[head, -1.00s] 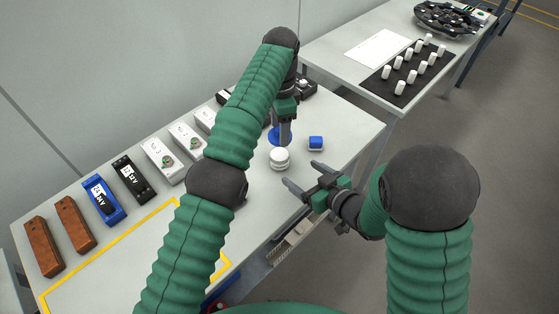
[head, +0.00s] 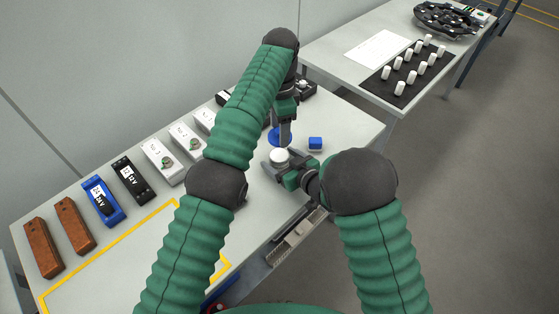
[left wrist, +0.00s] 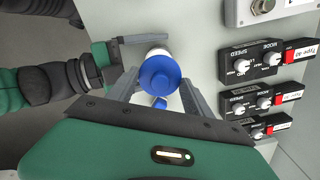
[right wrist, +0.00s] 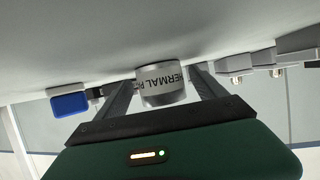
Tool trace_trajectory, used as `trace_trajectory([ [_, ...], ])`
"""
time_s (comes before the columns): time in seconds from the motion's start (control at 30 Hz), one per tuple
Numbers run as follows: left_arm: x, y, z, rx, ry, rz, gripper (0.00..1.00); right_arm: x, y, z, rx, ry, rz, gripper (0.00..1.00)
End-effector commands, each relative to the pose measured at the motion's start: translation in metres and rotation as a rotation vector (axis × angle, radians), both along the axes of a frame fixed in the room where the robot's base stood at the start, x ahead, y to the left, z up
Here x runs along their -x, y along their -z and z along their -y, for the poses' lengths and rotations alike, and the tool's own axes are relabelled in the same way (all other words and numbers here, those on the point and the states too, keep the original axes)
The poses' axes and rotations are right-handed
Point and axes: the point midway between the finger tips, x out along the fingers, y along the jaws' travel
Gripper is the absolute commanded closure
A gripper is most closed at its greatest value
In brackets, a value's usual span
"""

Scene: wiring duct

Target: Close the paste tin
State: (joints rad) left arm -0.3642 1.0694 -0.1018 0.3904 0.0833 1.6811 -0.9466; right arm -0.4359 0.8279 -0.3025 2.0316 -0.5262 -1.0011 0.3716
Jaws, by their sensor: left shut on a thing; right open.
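The paste tin (head: 279,157) is a white round tin on the table. In the right wrist view the tin (right wrist: 163,86) shows a dark-lettered label and sits between the fingertips of my right gripper (right wrist: 163,84). My right gripper (head: 283,165) is open around it, low over the table. A round blue lid (head: 274,135) is held by my left gripper (head: 279,140), pointing down just behind the tin in the head view. In the left wrist view the lid (left wrist: 160,75) lies between the fingers and partly covers the tin (left wrist: 157,52). The lid appears apart from the tin.
A small blue block (head: 315,143) stands right of the tin. Several switch boxes (head: 187,138), power units (head: 103,200) and brown blocks (head: 43,247) line the table's back and left. A second table (head: 350,50) holds a black mat (head: 400,88) with white pegs.

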Motion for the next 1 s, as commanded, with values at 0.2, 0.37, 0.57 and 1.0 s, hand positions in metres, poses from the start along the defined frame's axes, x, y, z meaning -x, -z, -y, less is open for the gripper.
trace_trajectory([
  [0.2,-0.0001,0.0,0.0,0.0,0.0,0.0,0.84,0.0002,-0.0001,0.0,0.0,0.0,0.0,0.29],
  [0.37,-0.0001,0.0,-0.0001,0.0,0.0,0.0,0.84,0.0003,-0.0002,0.0001,0.0,0.0,0.0,0.5],
  [0.57,-0.0001,0.0,-0.0001,0.0,0.0,0.0,0.84,0.0003,-0.0001,0.0001,0.0,0.0,0.0,0.76],
  [1.0,0.0,0.0041,-0.0001,0.0,-0.001,-0.001,0.84,0.0003,-0.0002,0.0001,0.0,0.0,0.0,1.0],
])
